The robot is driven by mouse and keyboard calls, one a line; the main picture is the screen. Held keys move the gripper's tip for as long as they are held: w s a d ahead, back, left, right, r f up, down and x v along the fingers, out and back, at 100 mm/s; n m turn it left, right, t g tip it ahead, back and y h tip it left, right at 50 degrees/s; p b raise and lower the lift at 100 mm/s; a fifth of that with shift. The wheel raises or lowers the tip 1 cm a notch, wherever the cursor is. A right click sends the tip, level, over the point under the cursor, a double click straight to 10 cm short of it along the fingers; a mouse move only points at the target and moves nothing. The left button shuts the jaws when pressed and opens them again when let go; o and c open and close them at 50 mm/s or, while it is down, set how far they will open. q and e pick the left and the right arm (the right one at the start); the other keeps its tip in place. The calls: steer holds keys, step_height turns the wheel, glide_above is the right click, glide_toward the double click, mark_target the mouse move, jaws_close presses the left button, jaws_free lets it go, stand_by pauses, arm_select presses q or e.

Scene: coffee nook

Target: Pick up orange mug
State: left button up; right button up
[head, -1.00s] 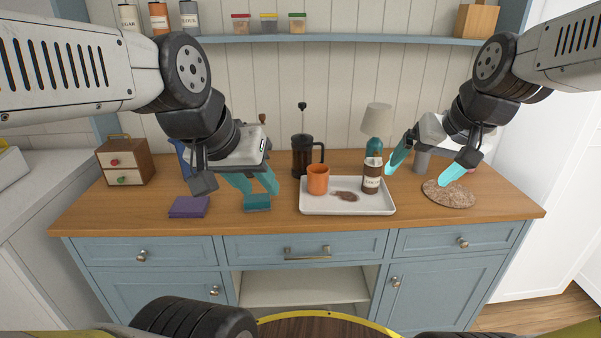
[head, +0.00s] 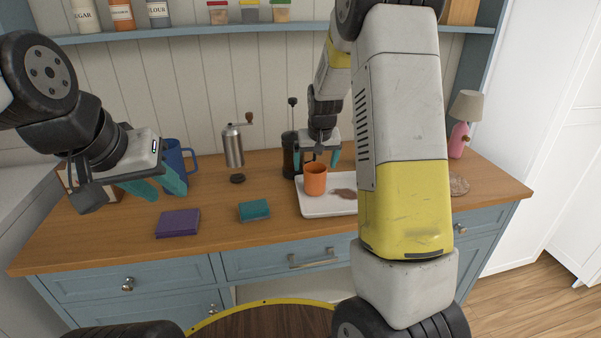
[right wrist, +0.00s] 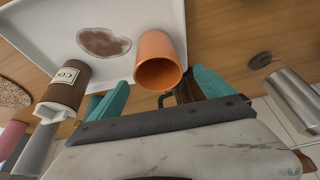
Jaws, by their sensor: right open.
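The orange mug (head: 314,179) stands upright on the left part of the white tray (head: 318,209), beside a brown stain. My right gripper (head: 316,167) is open at the far side of the mug, fingers pointing down. In the right wrist view the mug (right wrist: 158,62) shows its open mouth between and just beyond the two teal fingertips (right wrist: 161,78). No grip on the mug shows. My left gripper (head: 158,190) is open and empty over the left part of the counter, in front of a blue mug (head: 178,156).
A French press (head: 289,158) stands just behind the orange mug, and a grinder (head: 234,148) is left of it. A brown canister (right wrist: 68,82) is on the tray. A teal sponge (head: 254,209) and purple block (head: 178,223) lie in front. My right arm hides the tray's right side.

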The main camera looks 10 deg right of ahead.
mark_target(315, 172)
steer(key=x, duration=0.5)
steer(key=shift+s+d+f, duration=0.1)
steer(key=shift+s+f, duration=0.05)
steer(key=shift+s, duration=0.2)
steer(key=c, duration=1.6)
steer(key=shift+c, duration=0.6)
steer(key=shift+r, duration=0.2)
